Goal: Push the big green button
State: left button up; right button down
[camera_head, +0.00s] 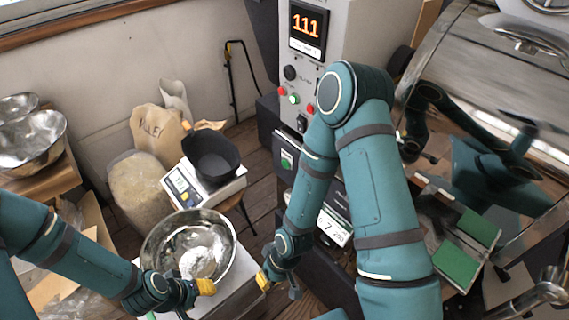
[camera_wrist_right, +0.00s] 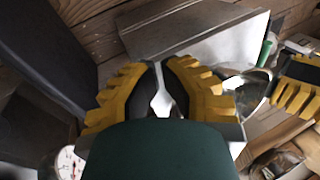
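The big green button (camera_head: 286,160) sits on a pale plate on the front of the dark lower part of the machine, facing out. My right gripper (camera_head: 264,281) hangs below the button, apart from it, near the rim of the steel bowl. In the right wrist view its yellow ridged fingers (camera_wrist_right: 160,64) come together at the tips, with nothing held between them. My left gripper (camera_head: 205,287) is at the near edge of the bowl; its yellow finger also shows in the right wrist view (camera_wrist_right: 297,85). Its opening cannot be made out.
A steel bowl (camera_head: 150,245) with pale contents stands left of my right gripper. A scale (camera_head: 181,187) carries a black pan (camera_head: 211,157). The control panel above has a 111 display (camera_head: 308,28) and small red and green buttons (camera_head: 294,99). Sacks (camera_head: 140,188) stand behind.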

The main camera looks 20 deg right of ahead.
aim_at(286, 164)
jog(key=s+d+f+n+g+h+p, duration=0.25)
jog(key=d+n+g+h, duration=0.2)
jog(key=n, duration=0.75)
jog(key=w+d+r+n+t+h+p, duration=0.1)
jog(key=w+d+r+n+t+h, duration=0.1)
jog(key=w+d+n+t+h, duration=0.6)
jog(key=w+a+r+n+t+p, duration=0.1)
jog(key=w+a+r+n+t, duration=0.4)
jog(key=w+n, duration=0.3)
jog(key=w+a+r+n+t, duration=0.5)
jog(key=w+n, duration=0.4)
jog(key=w, duration=0.2)
jog(key=shift+w+r+t+h+p, duration=0.2)
jog(key=shift+r+t+h+p, duration=0.15)
jog(key=shift+t+h+p, duration=0.15)
jog(key=shift+d, duration=0.1)
jog(key=w+d, duration=0.3)
jog(key=d, duration=0.5)
